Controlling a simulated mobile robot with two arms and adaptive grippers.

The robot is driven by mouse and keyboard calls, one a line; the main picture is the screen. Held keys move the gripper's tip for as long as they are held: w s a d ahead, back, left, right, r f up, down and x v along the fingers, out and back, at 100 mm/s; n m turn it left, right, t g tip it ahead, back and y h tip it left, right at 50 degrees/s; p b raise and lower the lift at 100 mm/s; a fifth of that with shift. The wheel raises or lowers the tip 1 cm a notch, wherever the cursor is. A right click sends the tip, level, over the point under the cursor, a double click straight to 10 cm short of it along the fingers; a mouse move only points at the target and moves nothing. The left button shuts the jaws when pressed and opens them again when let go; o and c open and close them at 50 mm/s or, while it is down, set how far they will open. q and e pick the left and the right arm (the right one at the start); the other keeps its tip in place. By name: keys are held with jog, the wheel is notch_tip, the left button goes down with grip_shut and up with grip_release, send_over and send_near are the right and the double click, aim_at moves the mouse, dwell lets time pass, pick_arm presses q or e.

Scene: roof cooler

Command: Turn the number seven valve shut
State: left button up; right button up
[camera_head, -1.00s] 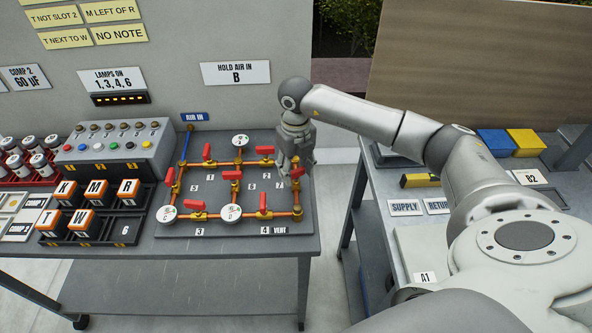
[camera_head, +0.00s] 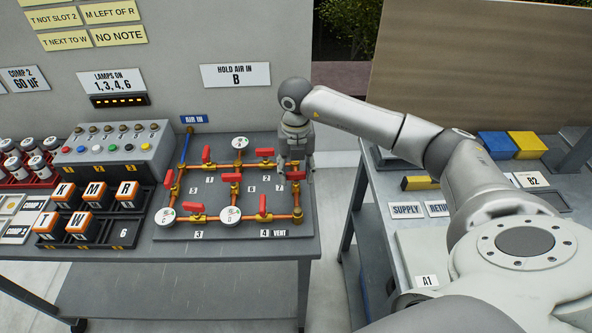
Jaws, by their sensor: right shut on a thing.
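The pipe board (camera_head: 215,232) on the left bench carries copper pipes, white round gauges and several red-handled valves. The number seven valve is at the right side of the board, beside its label 7 (camera_head: 278,188). Its red handle (camera_head: 296,176) shows just below my right gripper (camera_head: 295,170) and looks set across the upright pipe run. My right gripper points down and is shut on this handle; the fingers partly hide the valve and the pipe behind it. My left gripper is out of view.
Neighbouring red valve handles, such as the one near label 2 (camera_head: 264,167) and the one near label 4 (camera_head: 263,204), stand close by. A lamp box (camera_head: 115,150) and orange-topped blocks sit to the left. A gap separates this bench from the right table (camera_head: 400,235).

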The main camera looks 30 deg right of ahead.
aim_at(296, 172)
jog(key=shift+r, duration=0.1)
jog(key=o, duration=1)
notch_tip(296, 172, up, 12)
jog(key=shift+f, duration=0.1)
dwell(0.4)
